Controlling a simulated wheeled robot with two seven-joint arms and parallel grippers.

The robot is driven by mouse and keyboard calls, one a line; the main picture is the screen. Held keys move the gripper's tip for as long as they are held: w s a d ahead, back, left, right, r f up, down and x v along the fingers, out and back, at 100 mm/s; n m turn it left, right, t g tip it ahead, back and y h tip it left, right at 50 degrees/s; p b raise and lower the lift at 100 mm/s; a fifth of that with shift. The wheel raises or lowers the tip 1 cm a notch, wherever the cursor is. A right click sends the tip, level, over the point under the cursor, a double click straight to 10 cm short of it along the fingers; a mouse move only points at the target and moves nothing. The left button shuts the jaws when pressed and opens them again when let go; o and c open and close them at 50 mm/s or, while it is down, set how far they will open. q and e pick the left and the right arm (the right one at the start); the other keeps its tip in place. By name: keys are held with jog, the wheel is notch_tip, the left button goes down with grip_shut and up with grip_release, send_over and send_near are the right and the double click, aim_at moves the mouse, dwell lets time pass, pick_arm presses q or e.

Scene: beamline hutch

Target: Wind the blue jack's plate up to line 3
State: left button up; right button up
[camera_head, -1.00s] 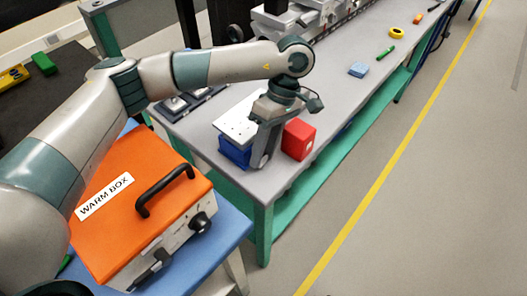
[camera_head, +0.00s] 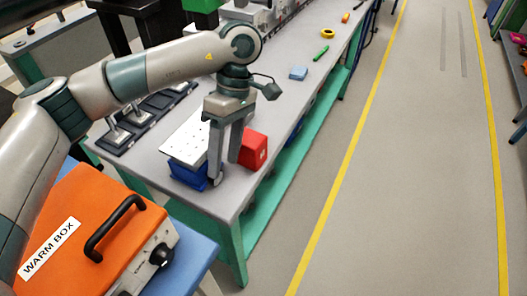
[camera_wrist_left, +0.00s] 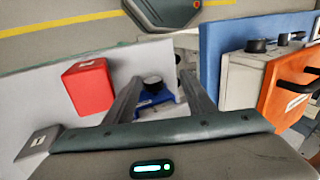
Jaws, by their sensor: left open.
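The blue jack (camera_head: 188,174) stands on the near end of the grey bench, with a white, hole-dotted plate (camera_head: 190,140) on top. The plate sits low, close above the blue body. My left gripper (camera_head: 226,170) points down at the jack's right side, open, with its two fingers apart. In the left wrist view, the jack's blue body (camera_wrist_left: 166,100) and a dark round knob (camera_wrist_left: 152,81) show between the open fingers (camera_wrist_left: 160,78). I cannot tell whether the fingers touch the knob. No line marks are readable. My right gripper is not in view.
A red block (camera_head: 254,149) stands close to the gripper's right. An orange warm box (camera_head: 85,235) with a black handle sits on a blue-topped stand at the near left. A light-blue block (camera_head: 298,73) lies farther along the bench. The floor at right is clear.

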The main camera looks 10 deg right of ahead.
pick_arm(q)
jog(key=s+d+r+b, duration=0.1)
jog(key=s+d+r, duration=0.2)
jog(key=d+r, duration=0.2)
jog(key=d, duration=0.3)
jog(key=shift+s+d+r+b, duration=0.15)
jog(key=shift+s+r+b, duration=0.05)
jog(key=shift+s+b, duration=0.2)
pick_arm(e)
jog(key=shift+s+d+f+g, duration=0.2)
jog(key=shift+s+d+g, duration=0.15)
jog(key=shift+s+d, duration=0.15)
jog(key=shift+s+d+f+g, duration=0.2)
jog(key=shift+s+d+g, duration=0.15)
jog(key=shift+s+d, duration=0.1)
